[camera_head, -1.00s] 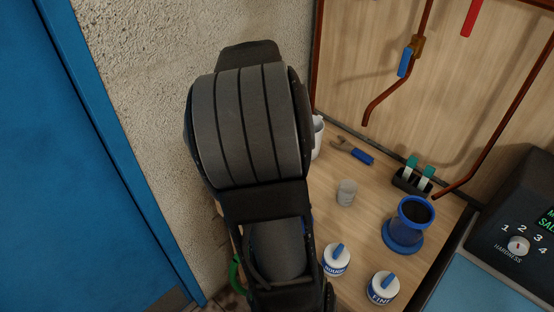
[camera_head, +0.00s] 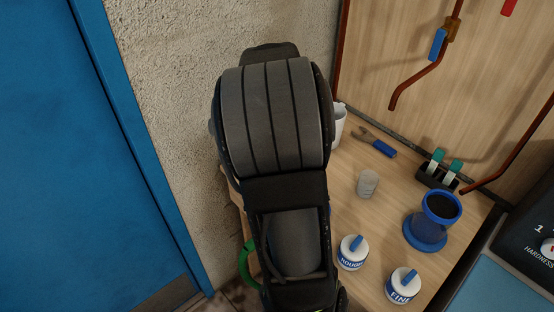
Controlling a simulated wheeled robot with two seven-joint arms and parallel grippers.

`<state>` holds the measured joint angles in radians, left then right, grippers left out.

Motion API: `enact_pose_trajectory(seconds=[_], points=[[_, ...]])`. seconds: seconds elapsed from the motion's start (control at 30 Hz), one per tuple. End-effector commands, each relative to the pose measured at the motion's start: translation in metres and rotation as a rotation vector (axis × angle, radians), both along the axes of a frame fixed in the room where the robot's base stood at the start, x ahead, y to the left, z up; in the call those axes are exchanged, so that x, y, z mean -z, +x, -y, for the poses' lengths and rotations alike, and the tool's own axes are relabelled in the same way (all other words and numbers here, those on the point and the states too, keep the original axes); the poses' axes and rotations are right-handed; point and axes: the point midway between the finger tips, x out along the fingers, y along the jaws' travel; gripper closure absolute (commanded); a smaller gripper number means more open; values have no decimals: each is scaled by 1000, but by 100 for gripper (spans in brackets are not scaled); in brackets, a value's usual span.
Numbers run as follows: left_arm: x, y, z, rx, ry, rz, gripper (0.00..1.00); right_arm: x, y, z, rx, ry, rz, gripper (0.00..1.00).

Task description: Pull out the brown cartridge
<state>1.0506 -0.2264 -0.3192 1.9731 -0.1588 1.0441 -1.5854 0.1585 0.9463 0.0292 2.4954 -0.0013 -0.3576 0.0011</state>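I see no brown cartridge in the head view. One of my arms, dark grey and black with a wide ribbed part, fills the middle of the view and hides what is behind it. Neither gripper shows, and no fingertips are visible.
A wooden bench (camera_head: 375,225) holds a white cup (camera_head: 338,125), blue-handled pliers (camera_head: 383,148), a small clear cup (camera_head: 367,184), a black rack (camera_head: 437,178), a blue cup (camera_head: 438,208), the rough pot (camera_head: 352,253) and the fine pot (camera_head: 402,286). A blue door (camera_head: 70,150) stands left.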

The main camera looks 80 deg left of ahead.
Motion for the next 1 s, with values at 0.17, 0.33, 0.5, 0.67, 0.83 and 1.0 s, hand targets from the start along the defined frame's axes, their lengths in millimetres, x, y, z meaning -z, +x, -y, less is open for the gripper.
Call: enact_pose_trajectory(seconds=[0.17,0.33,0.5,0.67,0.83,1.0], points=[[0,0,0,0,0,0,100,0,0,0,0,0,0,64],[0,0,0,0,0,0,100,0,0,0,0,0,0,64],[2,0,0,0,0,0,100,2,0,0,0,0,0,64],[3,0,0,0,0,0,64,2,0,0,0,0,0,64],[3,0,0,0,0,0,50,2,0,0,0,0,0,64],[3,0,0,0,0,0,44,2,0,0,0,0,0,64]])
